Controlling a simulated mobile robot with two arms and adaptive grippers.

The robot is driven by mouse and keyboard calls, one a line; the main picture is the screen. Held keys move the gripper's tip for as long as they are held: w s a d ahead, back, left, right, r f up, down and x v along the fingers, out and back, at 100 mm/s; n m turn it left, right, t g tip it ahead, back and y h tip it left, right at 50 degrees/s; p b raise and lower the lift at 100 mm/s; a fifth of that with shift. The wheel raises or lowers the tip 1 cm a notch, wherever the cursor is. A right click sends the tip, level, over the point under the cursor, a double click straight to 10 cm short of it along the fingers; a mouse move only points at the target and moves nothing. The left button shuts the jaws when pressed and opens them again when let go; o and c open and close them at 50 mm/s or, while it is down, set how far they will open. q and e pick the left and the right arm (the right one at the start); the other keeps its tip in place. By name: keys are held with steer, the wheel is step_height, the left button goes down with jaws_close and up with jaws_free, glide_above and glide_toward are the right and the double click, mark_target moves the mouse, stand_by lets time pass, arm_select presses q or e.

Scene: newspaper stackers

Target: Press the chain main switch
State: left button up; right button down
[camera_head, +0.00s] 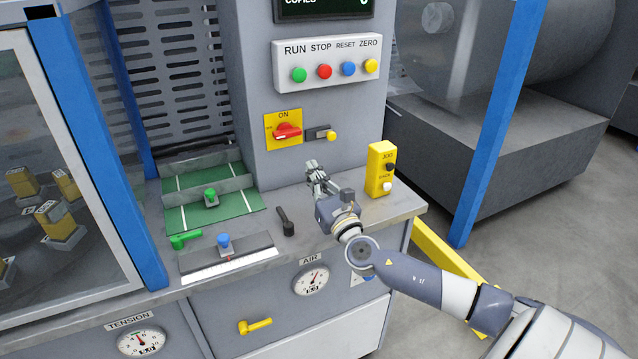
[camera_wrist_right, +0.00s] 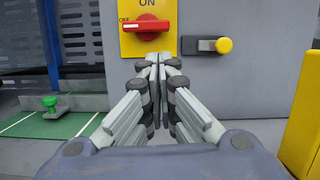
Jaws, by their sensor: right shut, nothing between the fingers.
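A red rotary switch (camera_head: 287,131) sits on a yellow plate (camera_head: 283,115) marked ON at the top, on the grey column. In the right wrist view the red handle (camera_wrist_right: 147,26) lies level, with its white-marked end toward the small label on the left. No label reading "chain" is legible. My right gripper (camera_head: 312,167) is shut and empty, below and in front of the switch. In the right wrist view its fingertips (camera_wrist_right: 159,62) are together just below the yellow plate; contact cannot be told. My left gripper is not in view.
A yellow knob on a dark latch (camera_head: 320,133) is right of the switch. Above is a panel of coloured buttons (camera_head: 325,70). A yellow JOG box (camera_head: 381,169) stands at the right of the ledge. A black lever (camera_head: 286,222) and green tray (camera_head: 212,205) are left of my gripper.

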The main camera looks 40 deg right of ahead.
steer(key=shift+v, duration=1.55)
